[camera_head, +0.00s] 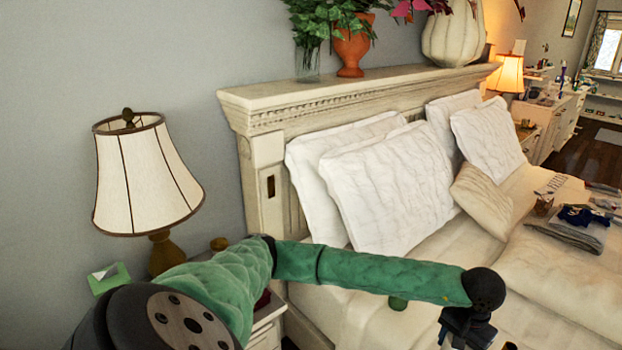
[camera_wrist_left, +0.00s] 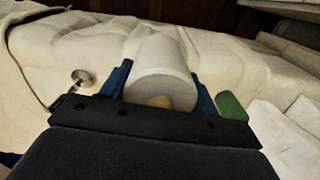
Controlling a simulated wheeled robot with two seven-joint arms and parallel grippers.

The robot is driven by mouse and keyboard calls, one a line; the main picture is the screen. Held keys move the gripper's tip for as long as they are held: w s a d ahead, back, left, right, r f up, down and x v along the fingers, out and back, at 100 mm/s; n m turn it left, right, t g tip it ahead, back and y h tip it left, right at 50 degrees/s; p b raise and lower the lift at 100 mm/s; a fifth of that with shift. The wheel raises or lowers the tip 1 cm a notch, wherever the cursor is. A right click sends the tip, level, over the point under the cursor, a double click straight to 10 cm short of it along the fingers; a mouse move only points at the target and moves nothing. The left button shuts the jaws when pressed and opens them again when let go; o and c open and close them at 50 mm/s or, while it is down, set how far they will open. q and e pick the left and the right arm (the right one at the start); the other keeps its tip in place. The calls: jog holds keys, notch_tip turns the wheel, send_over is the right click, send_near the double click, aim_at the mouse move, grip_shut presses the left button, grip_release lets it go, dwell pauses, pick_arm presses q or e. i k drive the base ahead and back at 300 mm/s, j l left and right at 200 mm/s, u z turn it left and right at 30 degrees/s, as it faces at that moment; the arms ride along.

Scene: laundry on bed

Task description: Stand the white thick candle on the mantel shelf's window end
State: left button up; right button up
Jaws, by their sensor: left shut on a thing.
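The white thick candle (camera_wrist_left: 162,62) shows in the left wrist view as a wide white cylinder with its end face toward the camera. My left gripper (camera_wrist_left: 163,88) is shut on it, one blue finger on each side. In the head view my left gripper (camera_head: 466,332) is over the bed near the bottom edge; the candle cannot be made out there. The cream headboard's mantel-like shelf (camera_head: 262,95) runs from the wall at centre left to the right, toward the window (camera_head: 607,45). My right gripper is not in view.
On the shelf stand a glass vase of greenery (camera_head: 307,62), a terracotta vase (camera_head: 351,50) and a large ribbed white vase (camera_head: 452,35). Bare shelf shows at its left end. White pillows (camera_head: 385,190) lean below. A lamp (camera_head: 145,175) stands left; folded clothes (camera_head: 570,232) lie right.

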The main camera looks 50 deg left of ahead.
aim_at(278, 88)
jog(key=i+u, duration=0.1)
jog(key=u, duration=0.35)
jog(key=l+u, duration=0.1)
jog(key=u, duration=0.3)
jog(key=i+l+u, duration=0.1)
jog(key=u, duration=0.35)
jog(key=l+u, duration=0.1)
jog(key=u, duration=0.3)
jog(key=i, duration=0.05)
